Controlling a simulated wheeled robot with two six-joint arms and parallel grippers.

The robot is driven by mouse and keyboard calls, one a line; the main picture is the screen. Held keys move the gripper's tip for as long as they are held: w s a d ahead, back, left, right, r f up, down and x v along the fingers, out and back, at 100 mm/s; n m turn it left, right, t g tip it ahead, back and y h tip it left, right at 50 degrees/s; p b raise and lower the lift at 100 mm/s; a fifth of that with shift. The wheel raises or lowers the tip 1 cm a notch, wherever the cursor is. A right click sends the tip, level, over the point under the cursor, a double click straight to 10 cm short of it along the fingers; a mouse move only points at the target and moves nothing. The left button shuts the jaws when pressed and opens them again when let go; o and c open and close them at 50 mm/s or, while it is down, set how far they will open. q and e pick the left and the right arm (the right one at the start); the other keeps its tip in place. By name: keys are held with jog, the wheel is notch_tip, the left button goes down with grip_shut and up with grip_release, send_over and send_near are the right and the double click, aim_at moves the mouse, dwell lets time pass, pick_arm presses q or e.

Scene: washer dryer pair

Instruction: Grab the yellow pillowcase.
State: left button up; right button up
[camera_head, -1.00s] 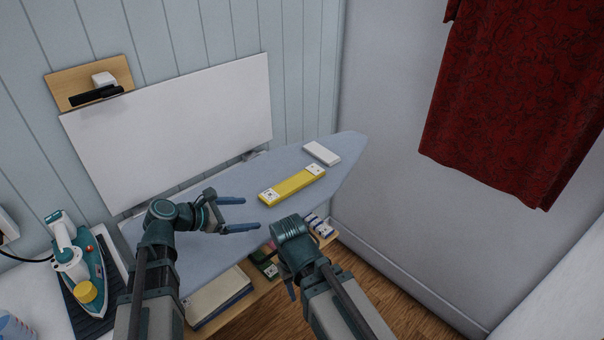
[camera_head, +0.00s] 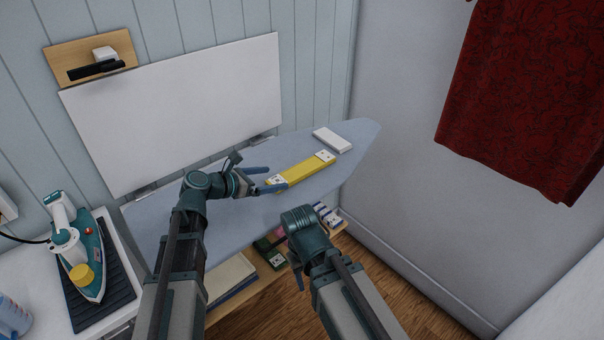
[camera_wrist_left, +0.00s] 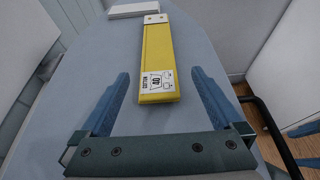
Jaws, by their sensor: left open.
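The yellow pillowcase (camera_head: 306,172) is a flat, folded strip with white labelled ends, lying on the light blue ironing board (camera_head: 225,226). In the left wrist view the pillowcase (camera_wrist_left: 158,52) points away from me, its near labelled end close to the fingertips. My left gripper (camera_head: 275,178) is open and empty, its fingers at the near end of the pillowcase; in the left wrist view the open fingers (camera_wrist_left: 163,78) stand to either side of that end. My right arm's end (camera_head: 303,226) shows below the board's edge; its fingers are mostly hidden.
A white folded item (camera_head: 332,140) lies just beyond the pillowcase. An iron (camera_head: 88,255) stands on a dark mat at left. A shelf under the board holds folded items (camera_head: 230,279). A red cloth (camera_head: 520,100) hangs at right. A white panel (camera_head: 180,110) stands behind the board.

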aim_at(285, 177)
pick_arm(q)
jog(key=shift+a+f+b+x, duration=0.1)
jog(key=shift+b+x, duration=0.3)
jog(key=shift+x, duration=0.4)
jog(key=shift+a+f+b+x, duration=0.15)
jog(key=shift+b+x, duration=0.25)
jog(key=shift+x, duration=0.4)
jog(key=shift+a+f+b+x, duration=0.1)
jog(key=shift+b+x, duration=0.3)
jog(key=shift+x, duration=0.4)
jog(key=shift+w+d, duration=0.25)
jog(key=shift+w, duration=0.05)
jog(key=c, duration=1.4)
